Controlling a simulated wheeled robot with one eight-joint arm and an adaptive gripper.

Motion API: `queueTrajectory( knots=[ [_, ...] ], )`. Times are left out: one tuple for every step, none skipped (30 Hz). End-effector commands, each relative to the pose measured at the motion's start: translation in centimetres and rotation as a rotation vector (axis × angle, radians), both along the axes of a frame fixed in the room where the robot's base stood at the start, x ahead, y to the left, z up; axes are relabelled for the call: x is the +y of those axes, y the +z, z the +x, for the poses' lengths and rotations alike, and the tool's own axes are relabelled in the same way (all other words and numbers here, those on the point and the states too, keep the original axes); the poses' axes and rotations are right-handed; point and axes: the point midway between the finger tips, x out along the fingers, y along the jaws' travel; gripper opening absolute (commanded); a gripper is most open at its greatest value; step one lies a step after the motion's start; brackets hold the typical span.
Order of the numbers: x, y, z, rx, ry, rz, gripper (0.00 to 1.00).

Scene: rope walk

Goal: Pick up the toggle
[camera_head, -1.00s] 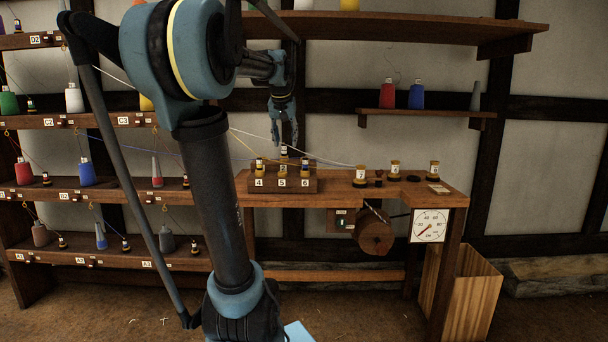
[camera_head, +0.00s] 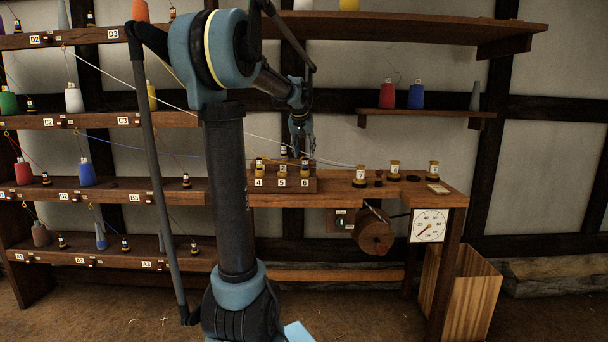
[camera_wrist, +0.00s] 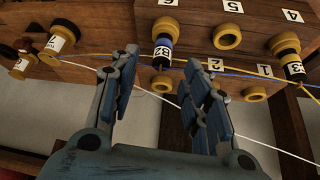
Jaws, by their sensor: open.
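The task does not say which toggle. Several small toggles with yellow-and-black ends and white labels are in view. In the wrist view, a toggle with a blue band (camera_wrist: 162,52) stands at the peg block, just beyond and roughly between my fingertips, apart from them. Another labelled toggle (camera_wrist: 291,66) is at the right, and one (camera_wrist: 60,38) at the upper left. In the head view, toggles (camera_head: 260,167) and (camera_head: 304,168) stand on the numbered block (camera_head: 282,186). My gripper (camera_head: 303,148) hangs above its right part; in the wrist view my gripper (camera_wrist: 163,65) is open and empty.
Toggles (camera_head: 360,177) and (camera_head: 433,171) stand on the bench (camera_head: 340,192) right of the block. Blue, yellow and white threads cross near my fingers. A shelf (camera_head: 425,113) with cones is on the wall behind. A bin (camera_head: 468,295) stands at the right.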

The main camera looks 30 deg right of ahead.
Motion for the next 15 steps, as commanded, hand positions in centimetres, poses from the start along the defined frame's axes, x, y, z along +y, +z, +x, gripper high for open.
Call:
queueTrajectory(
  knots=[
    [-0.2,-0.5,0.2,0.0,0.0,0.0,0.43],
    [-0.3,-0.7,0.3,0.0,0.0,0.0,0.43],
    [-0.3,-0.9,0.4,0.0,0.0,0.0,0.43],
    [-0.4,-1.1,0.4,0.0,0.0,0.0,0.43],
    [-0.4,-1.2,0.5,0.0,0.0,0.0,0.43],
    [-0.4,-1.3,0.5,0.0,0.0,0.0,0.43],
    [-0.5,-1.3,0.6,0.0,0.0,0.0,0.43],
    [-0.5,-1.4,0.6,0.0,0.0,0.0,0.43],
    [-0.6,-1.6,0.7,0.0,0.0,0.0,0.43],
    [-0.7,-1.7,0.9,0.0,0.0,0.0,0.43],
    [-0.7,-2.0,1.0,0.0,0.001,0.0,0.43],
    [-0.9,-2.3,1.2,0.0,0.001,0.0,0.43],
    [-1.0,-2.6,1.3,0.0,0.001,0.0,0.43],
    [-1.1,-3.0,1.5,0.0,0.001,0.0,0.43],
    [-1.3,-3.4,1.8,0.0,0.001,0.0,0.43]
  ],
)
